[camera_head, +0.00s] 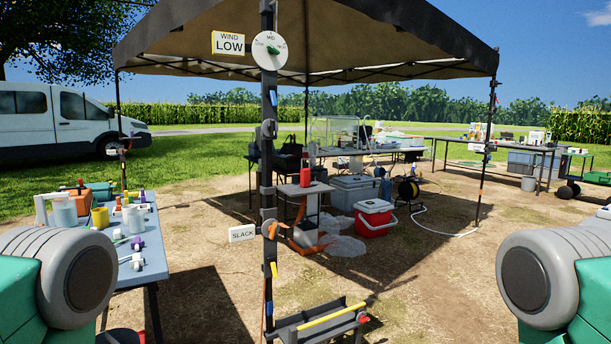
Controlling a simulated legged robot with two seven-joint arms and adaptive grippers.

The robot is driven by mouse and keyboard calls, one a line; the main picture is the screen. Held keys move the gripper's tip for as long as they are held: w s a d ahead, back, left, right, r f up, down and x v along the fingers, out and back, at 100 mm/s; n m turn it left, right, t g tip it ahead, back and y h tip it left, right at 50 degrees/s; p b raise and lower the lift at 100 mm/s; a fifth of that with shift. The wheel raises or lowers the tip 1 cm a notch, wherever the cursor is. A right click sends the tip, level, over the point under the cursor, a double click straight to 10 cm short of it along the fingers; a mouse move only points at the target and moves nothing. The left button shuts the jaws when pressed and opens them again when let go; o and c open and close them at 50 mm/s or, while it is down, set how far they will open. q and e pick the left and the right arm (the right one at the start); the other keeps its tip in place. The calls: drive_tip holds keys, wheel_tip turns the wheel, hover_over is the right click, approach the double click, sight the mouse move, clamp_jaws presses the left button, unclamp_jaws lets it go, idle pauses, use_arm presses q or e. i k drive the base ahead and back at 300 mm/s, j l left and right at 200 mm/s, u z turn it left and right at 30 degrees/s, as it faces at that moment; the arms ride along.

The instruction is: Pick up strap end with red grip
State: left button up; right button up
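A dark canopy pole (267,150) stands upright near the middle of the view. An orange strap (270,230) is bunched at the pole beside a white SLACK tag (242,233). No strap end with a red grip can be made out clearly. Only my arm shoulders show at the left and right edges; both grippers are out of view.
A blue-grey table (150,270) with jars and tools stands at left. A red cooler (375,222) and a hose reel (409,190) stand behind. Bare ground at right centre is open.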

sight(304, 173)
drive_tip(key=i+l, duration=0.35)
drive_tip(key=i, duration=0.15)
drive_tip(key=i+l, duration=0.35)
drive_tip(key=i, duration=0.2)
drive_tip(key=i+l, duration=0.35)
drive_tip(key=i, duration=0.15)
drive_tip(key=i+l, duration=0.3)
drive_tip(key=i, duration=0.25)
